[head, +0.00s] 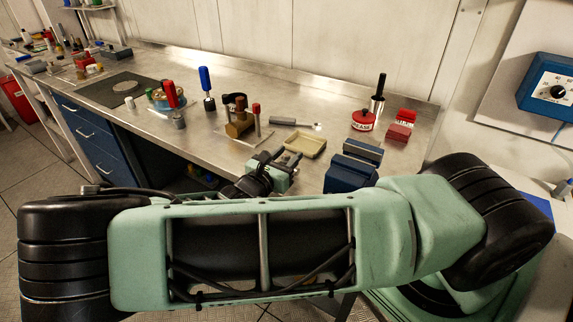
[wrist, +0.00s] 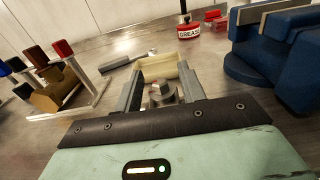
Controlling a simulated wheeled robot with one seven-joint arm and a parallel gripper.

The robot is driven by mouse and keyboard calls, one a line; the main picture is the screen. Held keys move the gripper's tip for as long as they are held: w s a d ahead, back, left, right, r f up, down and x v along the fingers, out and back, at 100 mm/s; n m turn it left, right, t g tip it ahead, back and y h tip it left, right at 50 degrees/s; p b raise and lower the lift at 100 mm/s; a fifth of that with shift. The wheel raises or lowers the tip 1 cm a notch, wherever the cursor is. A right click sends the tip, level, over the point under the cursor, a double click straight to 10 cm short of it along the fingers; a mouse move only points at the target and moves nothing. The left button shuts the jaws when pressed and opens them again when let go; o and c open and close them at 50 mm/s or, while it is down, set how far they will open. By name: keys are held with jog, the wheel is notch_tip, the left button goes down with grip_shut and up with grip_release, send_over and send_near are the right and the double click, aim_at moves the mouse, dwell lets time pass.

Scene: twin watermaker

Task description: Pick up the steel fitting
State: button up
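The steel fitting (wrist: 162,92) is a small grey metal piece, seen in the wrist view low between the two fingers of my gripper (wrist: 162,94). The fingers are spread apart, with a visible gap on either side of the fitting, so my gripper appears open and not holding it. In the head view my gripper (head: 268,159) is low over the front part of the steel bench (head: 230,147). I cannot make out the fitting there; the gripper seems to hide it.
A cream tray (head: 305,145) lies just beyond my gripper. A blue vise (head: 350,172) stands close on the right. A grey-handled tool (head: 290,122) and a red grease tin (head: 363,121) are farther back.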

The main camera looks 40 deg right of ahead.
jog(key=shift+d, duration=0.1)
jog(key=shift+c, duration=0.3)
grip_shut()
